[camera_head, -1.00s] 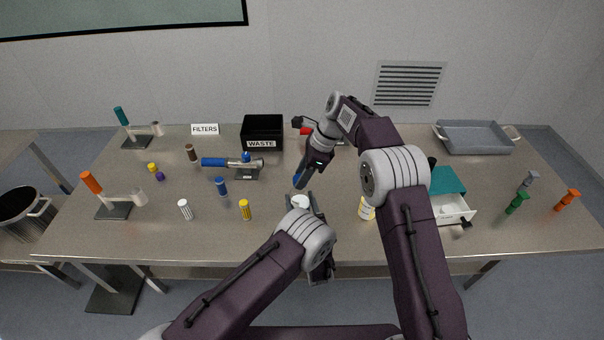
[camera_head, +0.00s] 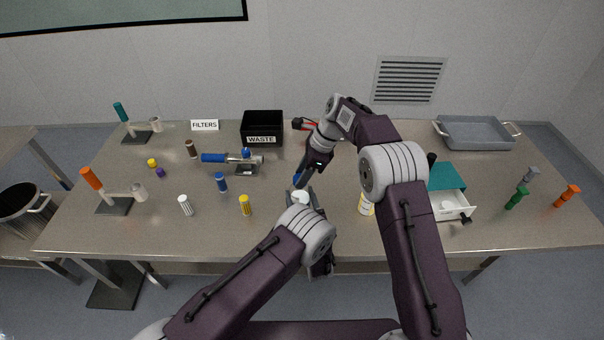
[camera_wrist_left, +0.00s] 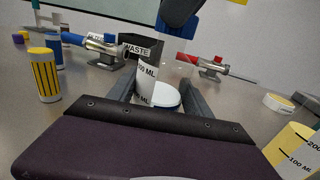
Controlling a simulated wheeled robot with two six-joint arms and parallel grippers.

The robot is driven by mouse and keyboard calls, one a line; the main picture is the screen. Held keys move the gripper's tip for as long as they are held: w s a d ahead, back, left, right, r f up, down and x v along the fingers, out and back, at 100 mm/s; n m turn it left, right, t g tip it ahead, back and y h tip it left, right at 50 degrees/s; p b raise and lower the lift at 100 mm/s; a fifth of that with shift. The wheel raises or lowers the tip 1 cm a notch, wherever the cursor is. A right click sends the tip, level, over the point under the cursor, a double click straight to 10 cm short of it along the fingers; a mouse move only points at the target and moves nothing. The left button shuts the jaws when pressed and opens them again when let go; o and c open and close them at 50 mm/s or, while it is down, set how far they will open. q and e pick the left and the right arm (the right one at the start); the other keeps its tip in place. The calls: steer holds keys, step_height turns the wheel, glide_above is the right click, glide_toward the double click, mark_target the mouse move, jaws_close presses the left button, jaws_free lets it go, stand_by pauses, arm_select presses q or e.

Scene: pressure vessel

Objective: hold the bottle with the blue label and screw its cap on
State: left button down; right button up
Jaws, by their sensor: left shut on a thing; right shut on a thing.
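The bottle (camera_head: 300,196) is at the front middle of the table, its white top showing in the head view. In the left wrist view the white bottle (camera_wrist_left: 146,88) carries an ML scale and a blue edge shows beside it. My left gripper (camera_wrist_left: 160,100) is shut on the bottle, one finger on each side. My right gripper (camera_head: 304,176) is shut above the bottle, pointing down. A bright blue piece, which looks like the cap (camera_wrist_left: 177,28), is at its fingertips, close above the bottle. Whether it touches the bottle is unclear. My left forearm hides the bottle's lower part in the head view.
A yellow-marked bottle (camera_head: 366,205) stands right of the held bottle, beside a teal box (camera_head: 446,178) with an open drawer. Several coloured cylinders and a blue-handled valve (camera_head: 230,161) stand left. A black waste bin (camera_head: 262,126) is behind; a grey tray (camera_head: 475,132) is at back right.

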steer(key=shift+f, duration=0.35)
steer(key=m, duration=0.2)
steer(key=m+t, duration=0.1)
steer(key=m, duration=0.1)
steer(key=m+t+h, duration=0.1)
steer(key=m, duration=0.1)
steer(key=shift+s+a+m, duration=0.1)
steer(key=shift+s+m, duration=0.2)
arm_select(q)
steer(key=shift+s, duration=0.1)
arm_select(e)
steer(key=m+t, duration=0.1)
steer(key=m, duration=0.1)
steer(key=shift+m+h, duration=0.4)
steer(key=shift+w+m+t, duration=0.1)
steer(key=shift+m+t, duration=0.2)
steer(key=shift+m, duration=0.1)
steer(key=o, duration=1.3)
